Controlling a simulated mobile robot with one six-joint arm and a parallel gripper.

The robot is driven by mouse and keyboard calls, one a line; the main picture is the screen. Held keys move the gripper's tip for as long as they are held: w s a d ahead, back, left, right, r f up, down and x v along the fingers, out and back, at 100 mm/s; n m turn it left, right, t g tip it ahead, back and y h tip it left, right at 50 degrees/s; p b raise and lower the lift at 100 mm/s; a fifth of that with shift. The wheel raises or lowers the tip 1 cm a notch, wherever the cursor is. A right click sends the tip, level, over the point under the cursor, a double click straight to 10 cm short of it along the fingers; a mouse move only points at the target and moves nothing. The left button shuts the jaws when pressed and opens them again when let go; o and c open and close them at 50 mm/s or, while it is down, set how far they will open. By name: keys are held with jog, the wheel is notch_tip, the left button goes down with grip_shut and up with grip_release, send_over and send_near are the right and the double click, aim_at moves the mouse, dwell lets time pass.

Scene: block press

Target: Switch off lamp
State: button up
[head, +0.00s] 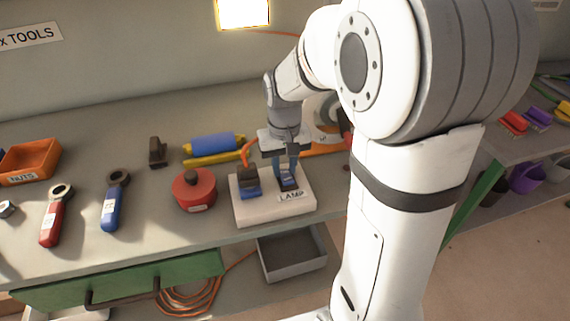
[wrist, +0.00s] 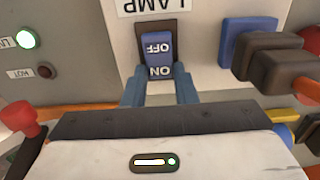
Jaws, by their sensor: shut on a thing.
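The lamp (head: 243,12) at the top of the head view glows bright. A white switch box (head: 250,211) with a LAMP label (head: 292,196) sits on the bench. Its blue rocker switch (wrist: 157,47), marked OFF and ON, shows upside down in the wrist view in a dark frame. My gripper (wrist: 160,80) is shut on the rocker switch, with its blue fingers either side of the ON end. In the head view my gripper (head: 286,165) points down over the box's right side. The exact finger contact is partly hidden.
A dark and blue block (head: 248,182) stands on the box's left side. A red round container (head: 194,190) is left of the box. Blue (head: 115,200) and red (head: 56,215) wrenches lie farther left. A green indicator (wrist: 25,39) glows in the wrist view.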

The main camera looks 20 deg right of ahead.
aim_at(288, 180)
jog(key=c, duration=0.3)
jog(key=t+b, duration=0.1)
jog(key=b, duration=0.1)
jog(key=t+b, duration=0.1)
jog(key=shift+s+f+b, duration=0.1)
jog(key=shift+s+b, duration=0.2)
jog(key=shift+b, duration=0.05)
jog(key=shift+s+r+t+b, duration=0.15)
jog(key=shift+r+t+b, duration=0.15)
jog(key=shift+t+b, duration=0.45)
jog(key=o, duration=1)
jog(key=p+v, duration=0.1)
jog(key=v, duration=0.6)
jog(key=shift+r, duration=0.25)
jog(key=shift+s+r, duration=0.1)
jog(key=shift+r, duration=0.05)
